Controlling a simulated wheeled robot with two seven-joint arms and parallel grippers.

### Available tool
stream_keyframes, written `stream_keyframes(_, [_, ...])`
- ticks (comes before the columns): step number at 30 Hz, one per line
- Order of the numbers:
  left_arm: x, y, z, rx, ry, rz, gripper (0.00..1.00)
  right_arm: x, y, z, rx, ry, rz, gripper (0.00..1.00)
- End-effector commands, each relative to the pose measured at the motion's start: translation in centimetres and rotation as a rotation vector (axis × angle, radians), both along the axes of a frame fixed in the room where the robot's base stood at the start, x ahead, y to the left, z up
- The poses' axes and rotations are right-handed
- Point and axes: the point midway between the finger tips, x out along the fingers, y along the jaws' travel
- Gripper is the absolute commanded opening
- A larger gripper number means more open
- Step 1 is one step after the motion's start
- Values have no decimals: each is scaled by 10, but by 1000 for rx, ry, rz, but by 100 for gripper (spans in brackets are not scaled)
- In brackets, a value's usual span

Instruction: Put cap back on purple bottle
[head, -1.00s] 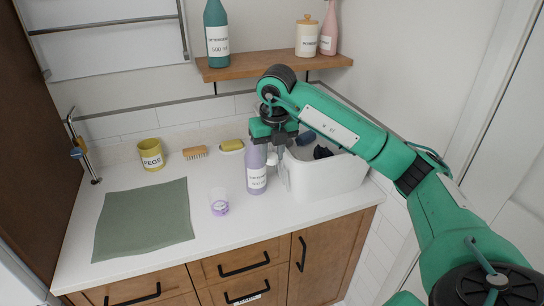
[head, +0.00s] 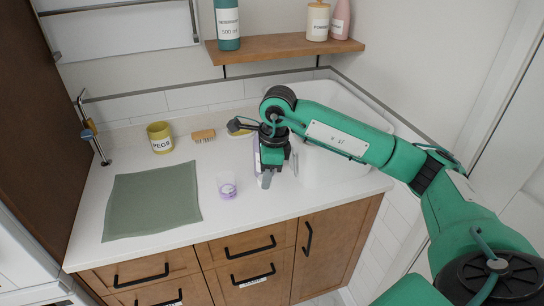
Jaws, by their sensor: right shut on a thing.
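The purple bottle (head: 257,160) stands upright on the counter. Only a strip of its left side shows; my right gripper covers the rest, and its top is hidden. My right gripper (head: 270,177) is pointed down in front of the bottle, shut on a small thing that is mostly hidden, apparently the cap. I cannot tell whether it touches the bottle. My left gripper is not in view.
A clear cup with purple liquid (head: 227,187) stands left of the bottle. A white basin (head: 345,160) is to the right. A green mat (head: 152,200), a yellow pegs pot (head: 160,138) and a brush (head: 203,136) are farther left. A wooden shelf (head: 285,48) hangs above.

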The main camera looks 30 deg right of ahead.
Motion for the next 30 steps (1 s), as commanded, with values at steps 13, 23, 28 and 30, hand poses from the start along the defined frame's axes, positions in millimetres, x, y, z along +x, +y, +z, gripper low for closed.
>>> stream_keyframes(13, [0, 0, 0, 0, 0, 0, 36, -40, 44, -47, 1, 1, 971, 8])
stream_keyframes(23, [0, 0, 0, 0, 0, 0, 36, -77, 72, -78, 1, 0, 1694, 8])
stream_keyframes(28, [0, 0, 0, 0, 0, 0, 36, -91, 80, -88, 0, 0, 1939, 8])
stream_keyframes(30, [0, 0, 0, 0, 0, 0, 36, -94, 82, -90, 1, -1, 1998, 8])
